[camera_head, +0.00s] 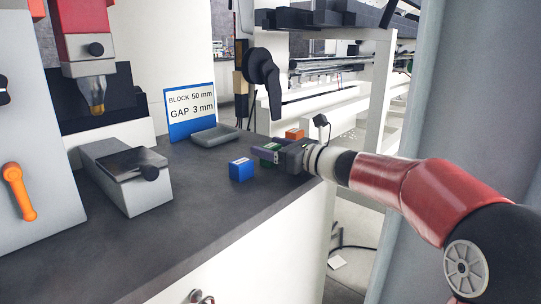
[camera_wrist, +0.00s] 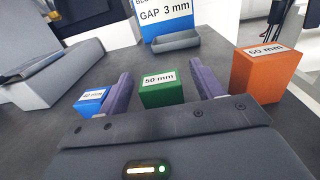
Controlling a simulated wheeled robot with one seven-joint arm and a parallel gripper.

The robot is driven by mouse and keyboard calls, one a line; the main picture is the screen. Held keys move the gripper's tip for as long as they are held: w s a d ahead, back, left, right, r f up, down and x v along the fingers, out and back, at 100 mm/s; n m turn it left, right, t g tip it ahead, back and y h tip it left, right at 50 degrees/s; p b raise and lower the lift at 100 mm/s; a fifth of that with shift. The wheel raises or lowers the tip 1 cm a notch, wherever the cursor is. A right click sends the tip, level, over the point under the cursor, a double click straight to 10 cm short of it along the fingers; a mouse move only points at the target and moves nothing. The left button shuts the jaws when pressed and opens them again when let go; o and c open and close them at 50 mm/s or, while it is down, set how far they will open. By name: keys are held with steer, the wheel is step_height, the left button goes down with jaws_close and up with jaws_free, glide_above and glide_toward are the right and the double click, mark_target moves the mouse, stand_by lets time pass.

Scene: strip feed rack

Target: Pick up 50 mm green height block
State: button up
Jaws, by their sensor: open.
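The green height block (camera_wrist: 163,90), labelled 50 mm, stands on the dark counter in the wrist view. My gripper (camera_wrist: 162,86) is open, with one purple finger on each side of the block. A gap shows between the block and each finger, wider on the right. In the head view my gripper (camera_head: 266,153) is low over the counter near its right edge. The green block (camera_head: 272,147) is mostly hidden there by the gripper.
A blue block (camera_wrist: 91,102) is close outside the left finger. An orange block (camera_wrist: 267,75), labelled 60 mm, stands to the right. Behind are a grey tray (camera_head: 214,136) and a sign (camera_head: 190,110) reading block 50 mm, gap 3 mm. A grey fixture (camera_head: 128,178) stands left.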

steer(key=c, duration=1.3)
steer(key=shift+r, duration=0.1)
jaws_close()
